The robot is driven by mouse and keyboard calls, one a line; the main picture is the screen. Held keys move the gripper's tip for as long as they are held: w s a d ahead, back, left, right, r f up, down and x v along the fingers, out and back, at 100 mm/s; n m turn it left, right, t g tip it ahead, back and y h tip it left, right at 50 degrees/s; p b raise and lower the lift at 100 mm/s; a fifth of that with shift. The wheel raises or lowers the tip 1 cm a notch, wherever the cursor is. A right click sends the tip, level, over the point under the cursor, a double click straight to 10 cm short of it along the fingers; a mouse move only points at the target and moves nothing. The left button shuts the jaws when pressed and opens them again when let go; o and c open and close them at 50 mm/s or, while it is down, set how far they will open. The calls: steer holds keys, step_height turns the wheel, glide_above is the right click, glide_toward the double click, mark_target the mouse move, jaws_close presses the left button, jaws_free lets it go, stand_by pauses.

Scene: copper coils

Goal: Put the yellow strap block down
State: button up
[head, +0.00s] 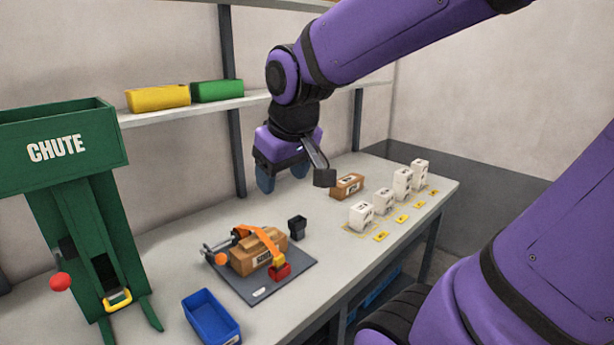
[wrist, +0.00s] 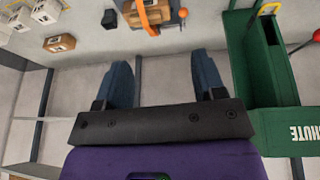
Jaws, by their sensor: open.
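A small yellow block (head: 278,263) sits at the near end of an orange strap (head: 262,240), at a red piece (head: 281,273) on the dark mat (head: 250,290). The strap runs over a brown package (head: 245,262). Whether the yellow block touches the red piece is too small to tell. My gripper (head: 283,179) is open and empty, raised above the back of the table and clear of the strap. In the wrist view my gripper (wrist: 163,78) shows two spread blue fingers with nothing between them; the package (wrist: 149,14) and strap are at the top edge.
A green chute (head: 65,148) with a yellow handle (head: 118,300) stands left. A blue bin (head: 212,318) is at the front. A black cup (head: 297,228) stands behind the mat. White boxes (head: 361,214) and a brown box (head: 347,185) are right. A shelf (head: 200,106) holds yellow and green bins.

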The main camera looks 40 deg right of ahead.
steer(key=s+a+r+t, duration=0.1)
steer(key=s+a+r, duration=0.1)
steer(key=s, duration=0.6)
steer(key=shift+s+r+y, duration=0.3)
steer(key=shift+r+y, duration=0.1)
steer(key=shift+r, duration=0.05)
stand_by(0.8)
